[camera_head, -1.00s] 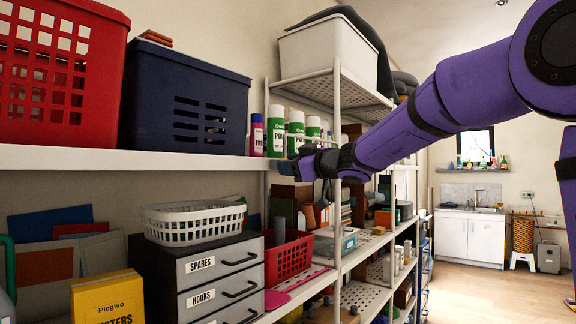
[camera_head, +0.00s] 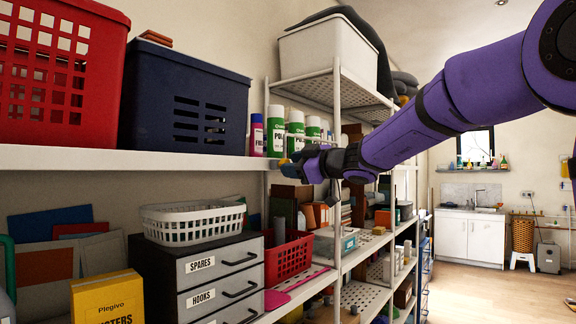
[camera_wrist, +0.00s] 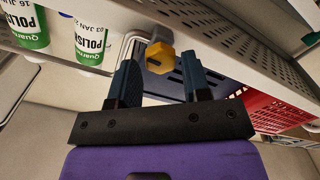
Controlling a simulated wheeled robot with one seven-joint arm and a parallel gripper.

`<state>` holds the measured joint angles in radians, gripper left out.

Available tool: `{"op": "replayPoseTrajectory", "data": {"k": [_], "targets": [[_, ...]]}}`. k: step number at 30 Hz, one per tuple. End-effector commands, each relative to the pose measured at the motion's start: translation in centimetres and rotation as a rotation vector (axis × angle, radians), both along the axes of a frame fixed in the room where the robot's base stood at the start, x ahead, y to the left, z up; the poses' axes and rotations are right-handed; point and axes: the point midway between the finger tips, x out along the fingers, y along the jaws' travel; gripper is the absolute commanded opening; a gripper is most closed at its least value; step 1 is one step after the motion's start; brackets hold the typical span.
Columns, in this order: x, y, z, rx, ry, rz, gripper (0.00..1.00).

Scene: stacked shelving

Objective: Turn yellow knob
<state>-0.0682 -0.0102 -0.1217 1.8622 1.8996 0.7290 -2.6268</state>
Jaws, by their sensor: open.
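The yellow knob (camera_wrist: 159,58) shows in the wrist view, with a grey part above it, beside the white shelf edge. It lies between and just beyond the two fingertips of my open gripper (camera_wrist: 160,75), and I see no contact. In the head view my gripper (camera_head: 288,168) is at the end of my purple arm, by the front edge of the upper shelf. A small yellow spot at its tip (camera_head: 284,162) appears to be the knob, mostly hidden by the gripper.
Green and white polish bottles (camera_head: 296,128) stand on the shelf just behind the gripper. A blue basket (camera_head: 190,95) and a red basket (camera_head: 60,110) sit to the left. Below are a red crate (camera_head: 290,258), a white basket (camera_head: 190,236) and drawers (camera_head: 205,290).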

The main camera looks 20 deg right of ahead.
Motion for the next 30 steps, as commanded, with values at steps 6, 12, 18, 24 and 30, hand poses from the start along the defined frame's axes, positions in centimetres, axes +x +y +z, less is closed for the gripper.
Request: {"op": "replayPoseTrajectory", "data": {"k": [6, 12, 18, 24, 30], "targets": [[-1.3, -0.9, 0.0, -0.001, 0.000, -0.001, 0.44], [-2.4, -1.7, 0.0, 0.000, 0.000, 0.000, 0.44], [-3.0, -2.2, 0.0, 0.000, 0.001, -0.001, 0.44], [-3.0, -2.2, 0.0, 0.000, 0.001, -0.001, 0.44], [-3.1, -2.1, 0.0, 0.002, 0.004, 0.002, 0.44]]}}
